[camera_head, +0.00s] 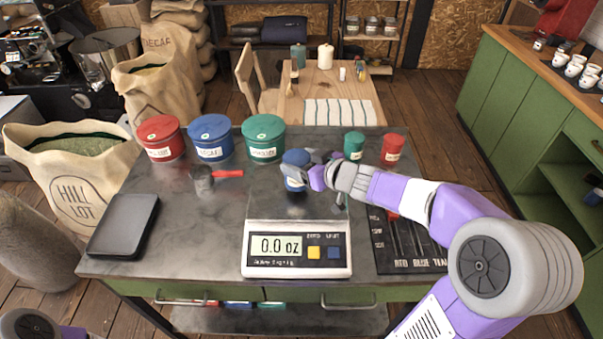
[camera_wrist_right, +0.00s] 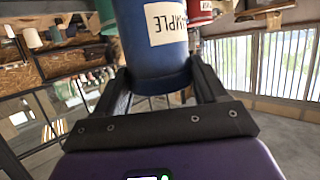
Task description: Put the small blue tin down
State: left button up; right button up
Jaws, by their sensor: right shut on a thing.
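The small blue tin (camera_head: 295,158) with a white label is in my right gripper (camera_head: 306,174), just behind the scale and left of the small green tin. It looks upright. The right wrist view shows the tin (camera_wrist_right: 150,35) between the two dark fingers (camera_wrist_right: 158,78), its label upside down in that picture. A dark patch lies on the worktop under the tin, and I cannot tell for sure whether its base touches. My left gripper is out of view; only a bit of my left arm shows at the bottom left corner.
The scale (camera_head: 297,265) reads 0.0 oz. Small green (camera_head: 354,146) and red (camera_head: 392,149) tins stand to the right; large red (camera_head: 161,138), blue (camera_head: 211,137) and green (camera_head: 263,138) tins to the left. A scoop (camera_head: 204,180) and black tray (camera_head: 124,226) lie left. A marked black mat (camera_head: 410,245) is right.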

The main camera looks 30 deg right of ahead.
jog(key=shift+f+b, duration=0.55)
jog(key=shift+f, duration=0.65)
jog(key=shift+f, duration=0.1)
jog(key=shift+f, duration=0.1)
jog(key=o, duration=1.1)
jog(key=shift+o, duration=0.2)
jog(key=shift+s+d+r, duration=0.1)
jog(key=shift+r, duration=0.25)
jog(key=p+v, duration=0.6)
jog(key=v, duration=0.5)
jog(key=shift+s, duration=0.35)
